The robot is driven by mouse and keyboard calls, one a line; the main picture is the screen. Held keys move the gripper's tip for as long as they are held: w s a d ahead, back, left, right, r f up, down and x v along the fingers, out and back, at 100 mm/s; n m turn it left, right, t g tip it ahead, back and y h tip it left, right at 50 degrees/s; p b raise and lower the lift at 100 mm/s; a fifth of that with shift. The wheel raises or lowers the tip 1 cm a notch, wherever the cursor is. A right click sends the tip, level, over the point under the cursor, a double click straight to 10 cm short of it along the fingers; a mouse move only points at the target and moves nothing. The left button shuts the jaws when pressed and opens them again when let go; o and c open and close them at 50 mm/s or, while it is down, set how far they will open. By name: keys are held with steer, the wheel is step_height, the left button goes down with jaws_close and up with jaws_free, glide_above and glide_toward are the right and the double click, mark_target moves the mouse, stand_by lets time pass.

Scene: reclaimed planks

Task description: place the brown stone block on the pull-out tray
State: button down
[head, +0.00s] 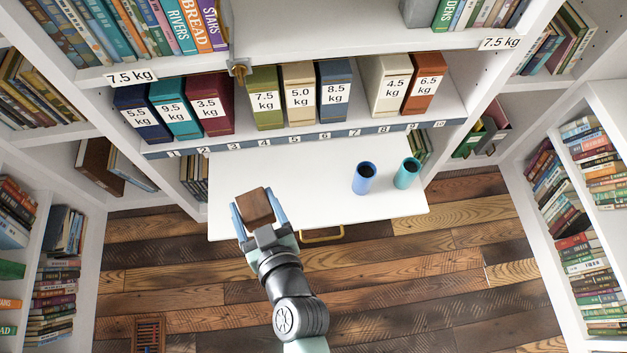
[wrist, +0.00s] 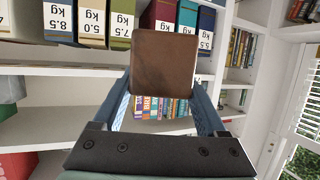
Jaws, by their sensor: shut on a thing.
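The brown stone block (head: 255,205) is held between the two blue fingers of my gripper (head: 259,207). In the head view it appears over the left part of the white pull-out tray (head: 310,190); whether it touches the tray I cannot tell. In the wrist view the block (wrist: 163,64) fills the space between the fingertips of my gripper (wrist: 162,88), which is shut on it. The block hides part of the shelf behind it. The tray extends out below the row of labelled binders and has a brass handle (head: 321,235) at its front.
A blue cup (head: 364,177) and a teal cup (head: 407,173) stand on the tray's right part. Weight-labelled binders, such as a dark red one (head: 210,105), stand on the shelf above a numbered strip (head: 300,138). The tray's middle is clear. Bookcases flank both sides.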

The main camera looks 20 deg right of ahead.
mark_target(254, 197)
steer(key=w+f+b, duration=0.2)
steer(key=b, duration=0.1)
steer(key=w+f+b, duration=0.1)
steer(key=f, duration=0.1)
steer(key=shift+w+d, duration=0.25)
steer(key=shift+w, duration=0.05)
steer(key=w+d+f+m+h+b, duration=0.2)
steer(key=w+d+f+b, duration=0.4)
steer(key=b, duration=1)
steer(key=w+d+f+m+h+b, duration=0.2)
steer(key=d+f+b, duration=0.65)
steer(key=b, duration=0.85)
steer(key=shift+g, duration=0.3)
steer(key=f+b, duration=0.1)
steer(key=f, duration=0.2)
steer(key=f+b, duration=0.1)
steer(key=f, duration=0.2)
steer(key=f+b, duration=0.2)
steer(key=f, duration=0.1)
steer(key=shift+w+d, duration=0.15)
steer(key=shift+d, duration=0.15)
steer(key=shift+f, duration=0.2)
jaws_free()
steer(key=shift+f, duration=0.1)
